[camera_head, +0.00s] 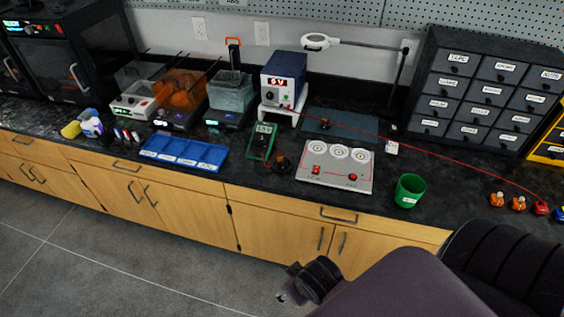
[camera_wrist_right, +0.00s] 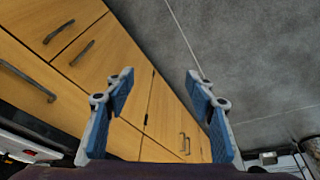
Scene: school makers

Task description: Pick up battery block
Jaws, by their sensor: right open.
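In the head view my right arm is low in front of the cabinets, away from the block. My left gripper is not in view.
Around the block are the blue tray (camera_head: 185,152), a power supply (camera_head: 283,80), a dark knobbed part (camera_head: 281,163) and the white dial board (camera_head: 336,167). A green cup (camera_head: 409,190) stands to the right. A red wire crosses the worktop. Drawer units (camera_head: 485,88) stand behind.

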